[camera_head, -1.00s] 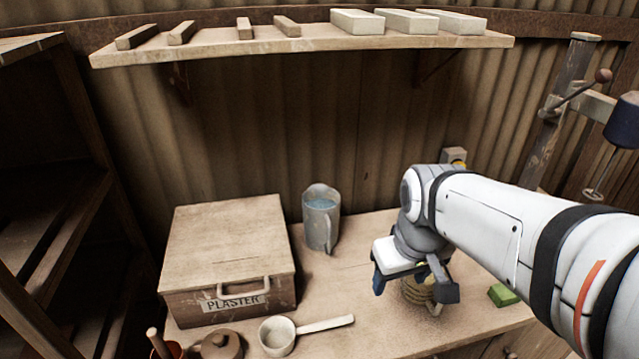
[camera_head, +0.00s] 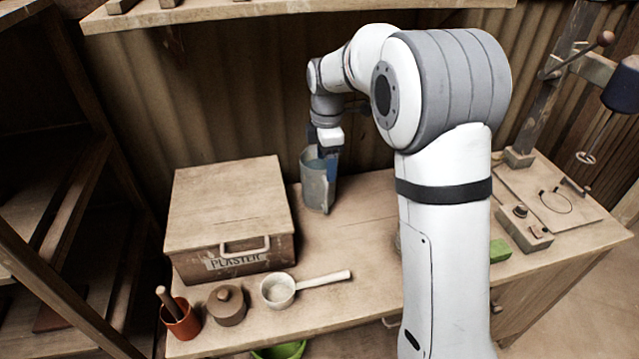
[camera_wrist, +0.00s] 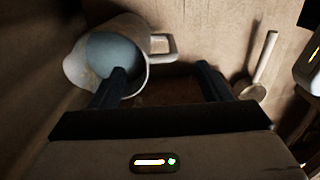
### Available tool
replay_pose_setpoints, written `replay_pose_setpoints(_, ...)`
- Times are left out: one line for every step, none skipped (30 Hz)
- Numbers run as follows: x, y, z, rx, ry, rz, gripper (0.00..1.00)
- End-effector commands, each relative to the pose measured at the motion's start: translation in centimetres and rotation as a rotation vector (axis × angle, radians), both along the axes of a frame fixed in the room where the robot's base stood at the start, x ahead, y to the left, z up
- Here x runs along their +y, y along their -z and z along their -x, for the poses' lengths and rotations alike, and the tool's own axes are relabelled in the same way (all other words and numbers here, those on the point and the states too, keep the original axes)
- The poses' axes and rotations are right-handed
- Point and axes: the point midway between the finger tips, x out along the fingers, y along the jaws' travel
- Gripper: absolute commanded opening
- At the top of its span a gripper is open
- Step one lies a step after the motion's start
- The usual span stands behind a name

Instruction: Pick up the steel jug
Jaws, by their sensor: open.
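The steel jug (camera_head: 314,188) stands upright on the bench, just right of the plaster box. My gripper (camera_head: 329,162) is at the jug's top right, with a blue finger beside its rim in the head view. In the wrist view the jug (camera_wrist: 84,68) is at the upper left, with bluish contents and its handle pointing right. My gripper (camera_wrist: 162,82) is open there. The left finger overlaps the jug's mouth and the right finger is apart, right of the handle. I cannot tell whether a finger touches the jug.
The plaster box (camera_head: 228,205) is close left of the jug. A ladle (camera_head: 279,289), a lidded pot (camera_head: 226,304) and an orange cup (camera_head: 180,318) stand in front. A shelf (camera_head: 240,12) hangs above, along the corrugated wall. My arm hides part of the bench.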

Motion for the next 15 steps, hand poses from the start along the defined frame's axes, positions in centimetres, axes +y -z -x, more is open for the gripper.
replay_pose_setpoints(0.0, 0.6, 0.1, 0.001, 0.001, 0.0, 0.71)
replay_pose_setpoints(0.0, 0.9, 0.1, 0.001, 0.001, 0.0, 0.71)
replay_pose_setpoints(0.0, 1.3, 0.1, 0.002, 0.001, 0.0, 0.71)
replay_pose_setpoints(0.1, 1.7, 0.1, 0.002, 0.002, 0.0, 0.71)
replay_pose_setpoints(0.1, 2.1, 0.2, 0.003, 0.002, 0.001, 0.71)
replay_pose_setpoints(0.2, 2.7, 0.2, 0.003, 0.002, 0.001, 0.71)
replay_pose_setpoints(0.2, 3.2, 0.2, 0.003, 0.002, 0.001, 0.71)
replay_pose_setpoints(0.3, 3.6, 0.2, 0.003, 0.002, 0.001, 0.71)
replay_pose_setpoints(0.3, 4.3, 0.2, 0.003, 0.003, 0.001, 0.71)
replay_pose_setpoints(0.3, 4.7, 0.2, 0.003, 0.003, 0.001, 0.71)
replay_pose_setpoints(0.3, 5.0, 0.2, 0.001, 0.003, 0.0, 0.71)
replay_pose_setpoints(0.2, 5.4, 0.2, 0.001, 0.003, 0.0, 0.71)
replay_pose_setpoints(0.2, 5.6, 0.2, 0.001, 0.004, 0.0, 0.71)
replay_pose_setpoints(0.2, 5.7, 0.2, 0.0, 0.004, 0.0, 0.71)
replay_pose_setpoints(0.2, 5.9, 0.2, -0.001, 0.004, 0.0, 0.71)
